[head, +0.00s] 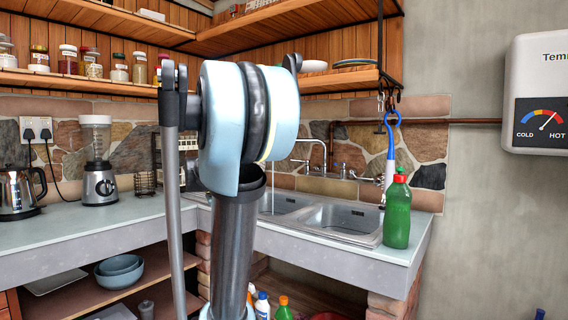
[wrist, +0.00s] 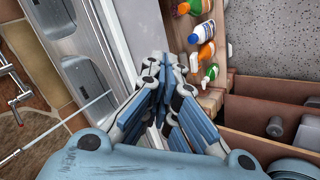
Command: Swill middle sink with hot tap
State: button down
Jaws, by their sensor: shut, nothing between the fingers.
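The metal sink (head: 377,233) is set in the counter; its right basin (head: 345,217) and a basin left of it (head: 287,203) show, and my arm hides the rest. A chrome tap (head: 324,150) stands behind them, with small handles (head: 343,170) at its right. A thin pale line like a water stream (head: 272,190) drops toward the left visible basin. In the wrist view the sink (wrist: 85,75) and a tap handle (wrist: 20,98) lie at left, with a pale line crossing below. My gripper (wrist: 165,75) is shut and empty, right of the sink near the counter edge.
A green bottle with a red cap (head: 397,212) stands at the counter's right end, beside a blue-handled brush (head: 390,145). A blender (head: 99,165) and a kettle (head: 17,190) stand at left. Several bottles (wrist: 205,50) sit on the shelf below. A shelf (head: 340,80) hangs above.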

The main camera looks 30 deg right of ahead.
jog(key=w+d+r+g+h, duration=0.1)
jog(key=w+d+r+h, duration=0.35)
jog(key=w+d, duration=0.6)
jog(key=w+d+r+h, duration=0.3)
jog(key=w+d+r, duration=0.3)
jog(key=w+d, duration=0.5)
jog(key=w+d+r+g+h, duration=0.1)
jog(key=w+d+r+h, duration=0.35)
jog(key=w+d, duration=0.6)
jog(key=w+d+r, duration=0.1)
jog(key=w+d, duration=0.1)
jog(key=d, duration=0.6)
jog(key=shift+r+m, duration=0.15)
jog(key=shift+m, duration=0.25)
jog(key=shift+s+a, duration=0.25)
jog(key=shift+s, duration=0.35)
